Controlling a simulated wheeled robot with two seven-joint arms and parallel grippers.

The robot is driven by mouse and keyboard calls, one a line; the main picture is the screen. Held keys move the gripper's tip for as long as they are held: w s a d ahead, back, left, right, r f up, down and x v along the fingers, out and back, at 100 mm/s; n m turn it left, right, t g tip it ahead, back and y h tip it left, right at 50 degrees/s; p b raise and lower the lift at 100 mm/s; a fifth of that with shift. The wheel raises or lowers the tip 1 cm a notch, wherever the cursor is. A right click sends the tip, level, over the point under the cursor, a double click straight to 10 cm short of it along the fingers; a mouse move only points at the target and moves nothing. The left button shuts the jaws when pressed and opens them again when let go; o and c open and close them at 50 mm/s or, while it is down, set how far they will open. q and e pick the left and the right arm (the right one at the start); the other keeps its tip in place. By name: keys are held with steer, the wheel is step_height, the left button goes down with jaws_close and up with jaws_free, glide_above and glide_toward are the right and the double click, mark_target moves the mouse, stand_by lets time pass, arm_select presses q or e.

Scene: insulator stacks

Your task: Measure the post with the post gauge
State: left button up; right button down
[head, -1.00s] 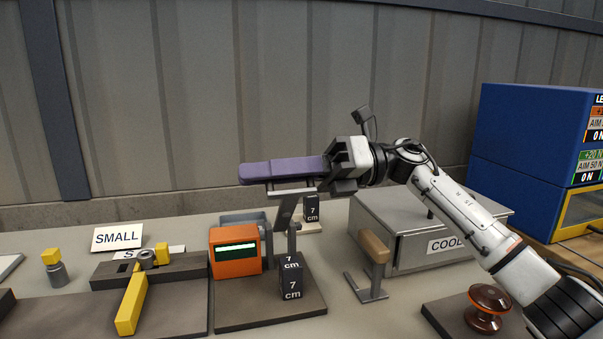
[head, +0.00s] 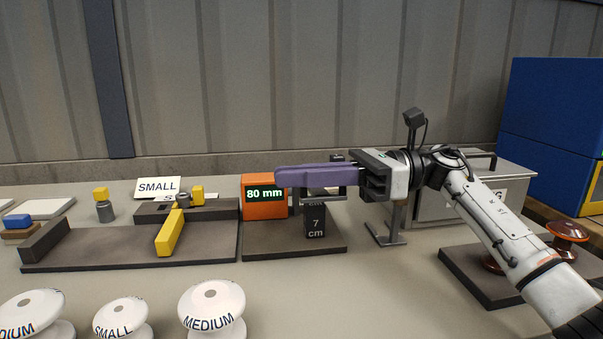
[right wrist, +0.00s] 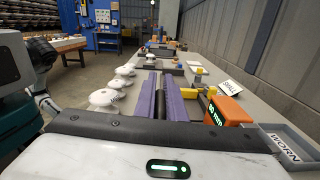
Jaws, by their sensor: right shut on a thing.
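The post gauge is an orange box (head: 265,198) with a lit display reading 80 mm, on a dark base (head: 270,245). Its display also shows in the right wrist view (right wrist: 215,113). My right gripper (head: 310,173), with long purple fingers, reaches left over the base, its tips close to the orange box. It is shut on a dark bar, seemingly the post (right wrist: 160,105), seen between the fingers in the right wrist view and mostly hidden in the head view. A black block marked 7 cm (head: 315,222) stands below the fingers. My left gripper is not in view.
White insulators (head: 212,312) stand at the front left. A dark fixture with a yellow handle (head: 169,232) and a SMALL sign (head: 157,187) lie left of the gauge. A grey box (head: 455,205) stands right. A WORN tray (right wrist: 285,148) shows in the right wrist view.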

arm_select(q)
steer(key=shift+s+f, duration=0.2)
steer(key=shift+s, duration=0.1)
arm_select(e)
steer(key=shift+f, duration=0.15)
steer(key=c, duration=1.8)
jaws_free()
steer(key=shift+c, duration=0.2)
arm_select(q)
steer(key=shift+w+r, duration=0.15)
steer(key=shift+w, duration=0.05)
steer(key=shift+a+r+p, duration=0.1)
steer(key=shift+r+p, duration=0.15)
steer(key=shift+p, duration=0.75)
arm_select(e)
step_height(320, 180, up, 10)
